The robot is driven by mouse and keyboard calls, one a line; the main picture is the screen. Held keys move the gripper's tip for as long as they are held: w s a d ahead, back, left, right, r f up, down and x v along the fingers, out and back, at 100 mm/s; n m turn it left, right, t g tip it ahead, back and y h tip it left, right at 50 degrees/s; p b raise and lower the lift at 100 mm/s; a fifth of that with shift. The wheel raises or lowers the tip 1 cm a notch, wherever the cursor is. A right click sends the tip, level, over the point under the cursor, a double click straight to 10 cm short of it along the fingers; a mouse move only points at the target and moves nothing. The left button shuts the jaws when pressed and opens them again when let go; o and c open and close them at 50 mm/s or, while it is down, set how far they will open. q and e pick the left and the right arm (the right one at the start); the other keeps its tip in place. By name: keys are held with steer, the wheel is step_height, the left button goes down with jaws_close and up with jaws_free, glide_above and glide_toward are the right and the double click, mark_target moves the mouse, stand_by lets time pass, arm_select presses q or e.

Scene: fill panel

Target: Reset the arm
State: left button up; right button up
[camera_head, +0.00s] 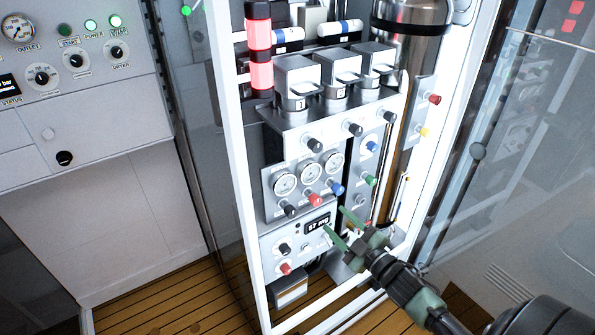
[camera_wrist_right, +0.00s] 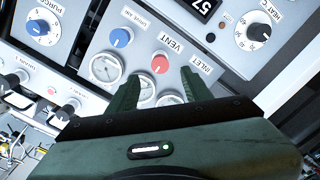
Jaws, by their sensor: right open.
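My right gripper (camera_head: 337,220) reaches in from the lower right in the head view, its two green fingers apart, in front of the instrument panel (camera_head: 272,246). Nothing shows between its fingers. In the right wrist view the open fingers (camera_wrist_right: 160,76) point toward a red knob (camera_wrist_right: 160,63) marked VENT and a blue knob (camera_wrist_right: 120,37) marked DRIVE AIR. The VENT knob appears between the fingertips; I cannot tell whether they touch the panel. A lit display (camera_head: 317,223) is beside the fingers. My left gripper is not in view.
The panel stands in a white open frame (camera_head: 249,190) with round gauges (camera_head: 285,183) and a metal cylinder (camera_head: 412,18) at upper right. A glass door (camera_head: 520,130) stands on the right. A grey control cabinet (camera_head: 105,110) is at left. Wooden floor (camera_head: 170,305) shows below.

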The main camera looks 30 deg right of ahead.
steer(key=shift+f, duration=0.1)
steer(key=s+a+f+m+g+h, duration=0.1)
steer(key=s+f+m+g, duration=0.3)
steer(key=f, duration=0.7)
steer(key=s+a+f+g+h, duration=0.1)
steer(key=s+f, duration=0.5)
steer(key=f, duration=0.5)
steer(key=s+a+f+m+g+h, duration=0.1)
steer(key=s+f+g, duration=0.25)
steer(key=f, duration=0.75)
steer(key=s+a+f+g, duration=0.2)
steer(key=s+a+f, duration=0.2)
steer(key=s, duration=0.6)
steer(key=s+a+f+m+g+y+b, duration=0.1)
steer(key=s+a+f+g, duration=0.2)
steer(key=s+f, duration=0.4)
steer(key=s+a+f+m+g, duration=0.1)
steer(key=s+a+f+g, duration=0.2)
steer(key=s, duration=0.9)
step_height(320, 180, down, 3)
steer(key=shift+s+a+f, duration=0.1)
steer(key=shift+s+a, duration=0.25)
steer(key=shift+a, duration=0.7)
steer(key=shift+g, duration=0.25)
